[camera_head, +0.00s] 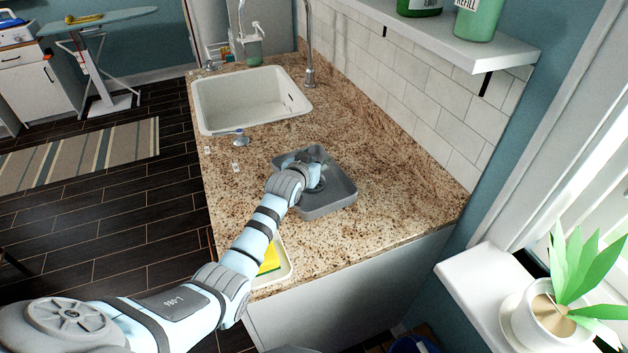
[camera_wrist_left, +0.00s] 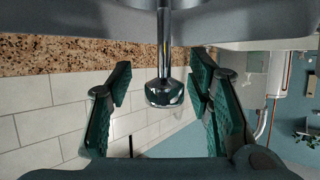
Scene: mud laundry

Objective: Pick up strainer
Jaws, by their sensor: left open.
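My left gripper (camera_head: 318,174) reaches down into a grey tray (camera_head: 335,207) on the granite counter. In the left wrist view, its green fingers (camera_wrist_left: 163,72) are open. Between them, a shiny chrome stem with a rounded knob (camera_wrist_left: 165,94) shows, apparently the strainer's handle. The knob seems clear of both fingers. The picture there looks upside down, with the grey tray surface (camera_wrist_left: 70,22) along the top. In the head view my gripper and wrist hide the strainer, and its lower part is out of sight. My right gripper is not in view.
The white sink (camera_head: 215,118) lies beyond the tray, with a small metal and blue item (camera_head: 240,137) at its near edge. A white dish with a yellow sponge (camera_head: 270,260) is nearer. A tiled wall (camera_head: 440,115) and shelf (camera_head: 490,45) border the right.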

